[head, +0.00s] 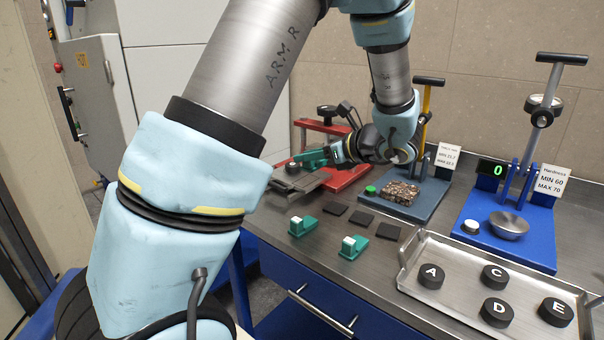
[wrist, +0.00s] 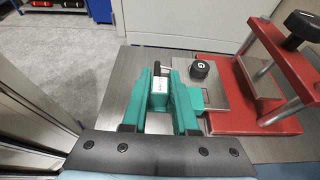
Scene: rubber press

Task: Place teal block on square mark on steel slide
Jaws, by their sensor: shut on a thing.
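My gripper (head: 330,153) reaches to the left end of the bench in the head view. In the wrist view my gripper (wrist: 161,76) has its teal fingers shut on a teal block (wrist: 159,103) with a pale label face. The steel slide (wrist: 213,92) is a grey plate beside the block, on its right, projecting from the red press; it also shows in the head view (head: 308,182). The square mark is not clearly visible. I cannot tell whether the block touches the slide.
The red press (wrist: 275,60) stands right of the slide. Two other teal blocks (head: 302,226) (head: 353,247) and several dark square pads (head: 362,217) lie on the bench. Blue test stands (head: 520,235) and a steel tray (head: 410,262) with several lettered pucks occupy the right.

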